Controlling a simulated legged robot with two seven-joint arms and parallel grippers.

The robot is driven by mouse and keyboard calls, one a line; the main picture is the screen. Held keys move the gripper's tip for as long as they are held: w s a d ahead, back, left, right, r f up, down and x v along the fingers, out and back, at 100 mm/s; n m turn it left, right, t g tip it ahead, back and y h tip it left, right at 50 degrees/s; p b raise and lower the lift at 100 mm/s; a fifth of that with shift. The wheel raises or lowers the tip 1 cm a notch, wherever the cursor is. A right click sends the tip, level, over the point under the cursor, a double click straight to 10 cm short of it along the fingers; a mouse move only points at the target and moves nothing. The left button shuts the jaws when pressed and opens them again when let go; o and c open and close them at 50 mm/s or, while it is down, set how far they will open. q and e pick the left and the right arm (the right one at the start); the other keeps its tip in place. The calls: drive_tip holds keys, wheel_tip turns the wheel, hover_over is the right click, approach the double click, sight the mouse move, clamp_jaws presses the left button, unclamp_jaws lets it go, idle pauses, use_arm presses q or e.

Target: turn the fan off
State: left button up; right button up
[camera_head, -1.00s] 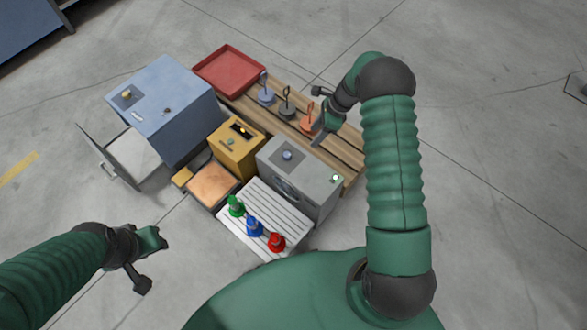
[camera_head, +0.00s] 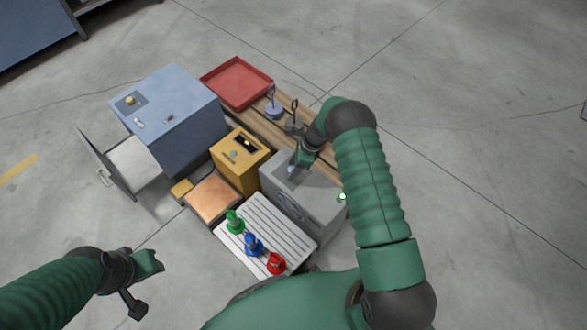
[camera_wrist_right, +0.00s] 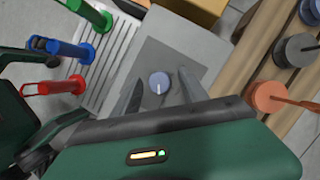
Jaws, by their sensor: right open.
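The fan (camera_head: 318,212) is a grey box with a round dark grille (camera_head: 290,206) on its front side. A round blue-grey knob sits on its top; in the right wrist view the knob (camera_wrist_right: 158,82) shows a light pointer mark. A small pale green light (camera_head: 343,196) shows at the box's right corner. My right gripper (camera_head: 294,170) is just over the top of the fan and hides most of the knob in the head view. Its fingers are open, one on each side of the knob, with no visible contact. My left gripper (camera_head: 158,262) hangs at lower left, away from the fan.
A white slatted rack (camera_head: 285,222) with green, blue and red handled pieces stands in front of the fan. A yellow box (camera_head: 232,160), a blue cabinet (camera_head: 190,120) with an open door, and a red tray (camera_head: 235,80) stand left and behind. Weights stand on wooden slats behind.

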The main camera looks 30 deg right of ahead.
drive_tip(key=shift+a+r, duration=0.1)
drive_tip(key=shift+c, duration=0.3)
drive_tip(key=c, duration=0.7)
clamp_jaws()
